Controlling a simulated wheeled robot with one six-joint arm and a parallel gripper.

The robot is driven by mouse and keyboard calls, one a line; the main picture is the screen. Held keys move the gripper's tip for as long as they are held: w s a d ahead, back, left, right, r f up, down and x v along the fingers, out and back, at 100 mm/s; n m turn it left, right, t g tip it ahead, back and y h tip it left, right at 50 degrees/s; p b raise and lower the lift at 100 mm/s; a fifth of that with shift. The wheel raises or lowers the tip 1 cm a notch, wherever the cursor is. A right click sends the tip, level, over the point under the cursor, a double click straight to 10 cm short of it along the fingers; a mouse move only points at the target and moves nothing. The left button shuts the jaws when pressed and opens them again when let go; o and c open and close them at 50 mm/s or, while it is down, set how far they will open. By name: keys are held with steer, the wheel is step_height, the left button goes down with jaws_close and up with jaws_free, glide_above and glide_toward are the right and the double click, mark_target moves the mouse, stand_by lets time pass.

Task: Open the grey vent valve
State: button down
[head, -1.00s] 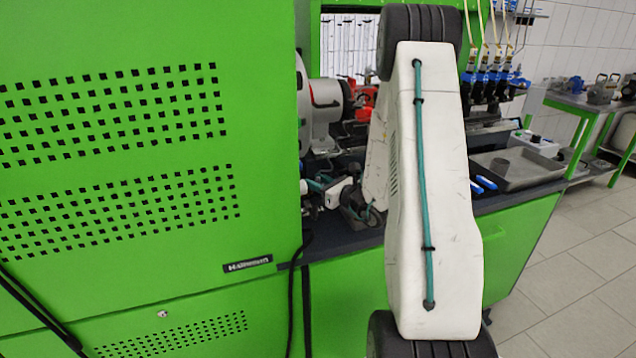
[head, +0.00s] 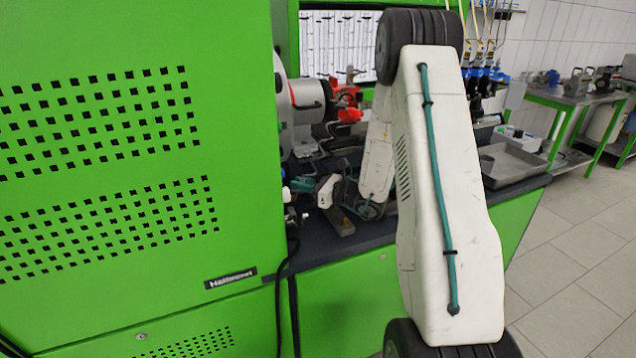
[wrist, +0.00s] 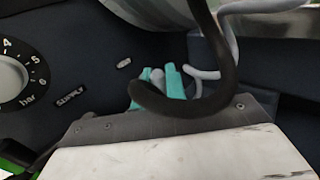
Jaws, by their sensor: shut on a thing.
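In the wrist view my gripper (wrist: 157,88) has two teal fingers shut on a small rounded grey piece (wrist: 157,76), which looks like the handle of the grey vent valve. The rest of the valve is hidden behind the fingers and a dark hose, so I cannot tell how far it is turned. In the head view my gripper (head: 303,184) shows small and teal, low at the bench beside the green cabinet. The valve cannot be made out there.
A dark curved hose (wrist: 185,105) crosses in front of the fingers. The green cabinet (head: 120,150) stands close on the left. A metal tray (head: 508,165) lies on the bench at right.

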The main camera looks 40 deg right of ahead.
steer(key=c, duration=1.5)
jaws_free()
steer(key=shift+r, duration=0.2)
steer(key=s+a+r, duration=0.2)
steer(key=s, duration=0.5)
steer(key=s+a+r, duration=0.2)
steer(key=s, duration=0.6)
steer(key=shift+s+r, duration=0.25)
steer(key=shift+r, duration=0.05)
